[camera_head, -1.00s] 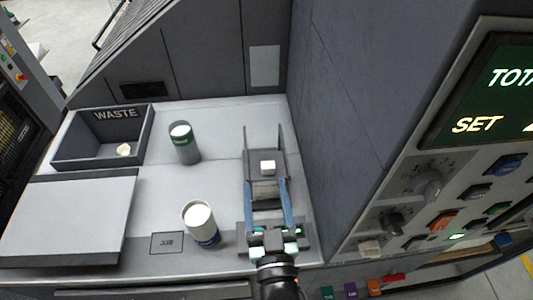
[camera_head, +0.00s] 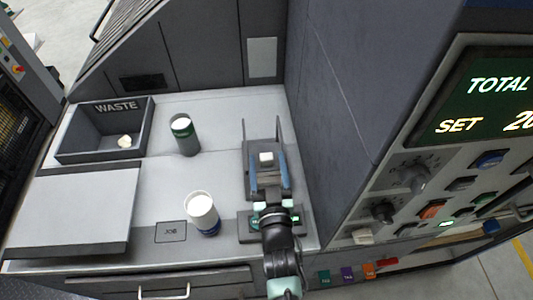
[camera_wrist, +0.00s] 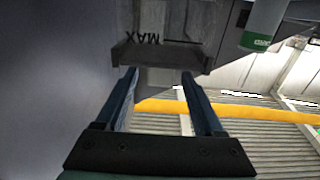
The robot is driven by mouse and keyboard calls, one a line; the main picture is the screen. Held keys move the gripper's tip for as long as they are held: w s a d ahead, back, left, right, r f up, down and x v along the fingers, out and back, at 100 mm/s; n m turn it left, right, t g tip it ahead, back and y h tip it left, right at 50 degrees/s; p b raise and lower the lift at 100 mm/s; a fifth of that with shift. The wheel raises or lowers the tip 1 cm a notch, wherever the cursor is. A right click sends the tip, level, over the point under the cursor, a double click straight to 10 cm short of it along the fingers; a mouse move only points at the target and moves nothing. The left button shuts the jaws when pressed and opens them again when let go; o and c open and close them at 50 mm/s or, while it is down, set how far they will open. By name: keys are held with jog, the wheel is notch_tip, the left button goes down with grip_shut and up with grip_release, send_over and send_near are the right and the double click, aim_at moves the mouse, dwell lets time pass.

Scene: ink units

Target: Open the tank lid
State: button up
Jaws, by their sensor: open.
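No lid is labelled, so I cannot tell for sure which part is the tank lid. My gripper (camera_head: 267,172) has two blue fingers, open and apart, at the narrow dark grey unit (camera_head: 263,140) beside the tall wall in the head view. A small white block (camera_head: 266,158) shows between or just beyond the fingertips. In the wrist view, my gripper (camera_wrist: 160,74) is open, with a dark grey ledge (camera_wrist: 160,56) just ahead of the fingertips. Upside-down "MAX" lettering shows behind the ledge. Nothing shows held. Contact with the ledge cannot be told.
A white-topped cup (camera_head: 202,211) stands left of my gripper, near the JOB mark. A green-banded container (camera_head: 185,136) stands further back. A WASTE bin (camera_head: 146,130) and a flat grey panel (camera_head: 75,205) lie left. The control panel (camera_head: 400,195) and wall rise close on the right.

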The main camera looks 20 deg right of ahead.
jog(key=shift+x, duration=0.95)
grip_shut()
dwell(0.8)
